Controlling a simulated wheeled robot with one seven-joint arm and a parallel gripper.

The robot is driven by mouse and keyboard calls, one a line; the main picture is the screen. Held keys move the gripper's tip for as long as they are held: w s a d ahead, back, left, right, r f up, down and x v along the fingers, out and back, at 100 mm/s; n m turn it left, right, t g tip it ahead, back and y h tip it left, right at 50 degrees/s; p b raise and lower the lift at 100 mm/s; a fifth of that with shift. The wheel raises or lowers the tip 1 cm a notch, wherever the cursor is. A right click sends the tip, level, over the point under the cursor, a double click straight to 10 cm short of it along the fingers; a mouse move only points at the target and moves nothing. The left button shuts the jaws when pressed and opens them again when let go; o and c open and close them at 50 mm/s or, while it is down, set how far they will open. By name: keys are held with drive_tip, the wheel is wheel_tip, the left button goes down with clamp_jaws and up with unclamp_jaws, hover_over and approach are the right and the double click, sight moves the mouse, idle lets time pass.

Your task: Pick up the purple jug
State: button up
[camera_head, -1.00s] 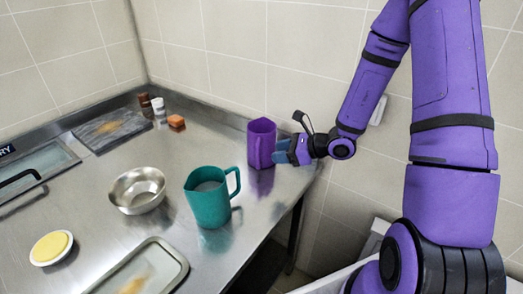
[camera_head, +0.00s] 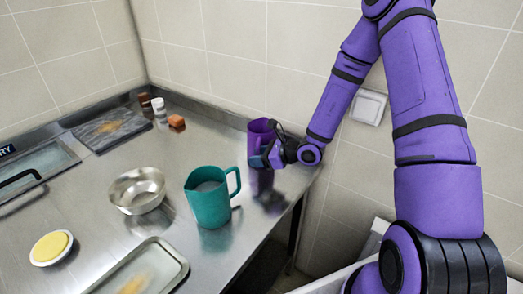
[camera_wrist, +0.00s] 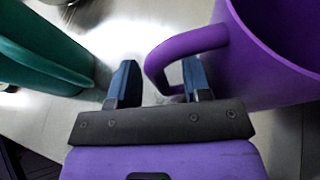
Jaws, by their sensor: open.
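The purple jug (camera_head: 257,131) stands upright near the right edge of the steel counter, by the wall, partly hidden behind my gripper. In the wrist view the purple jug (camera_wrist: 265,60) fills the upper right, its handle pointing left. My gripper (camera_head: 262,160) is at the jug's near side. In the wrist view my gripper (camera_wrist: 158,82) is open, with the handle's curved end between its two blue fingers and the right finger under the handle's loop. I cannot tell whether a finger touches the handle.
A teal jug (camera_head: 208,203) stands to the left, close to my left finger in the wrist view. A steel bowl (camera_head: 137,190), a tray (camera_head: 175,262) and a dish with a yellow top (camera_head: 51,247) lie further left. The tiled wall (camera_head: 230,60) is behind.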

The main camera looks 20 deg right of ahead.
drive_tip(key=shift+x, duration=1)
clamp_jaws()
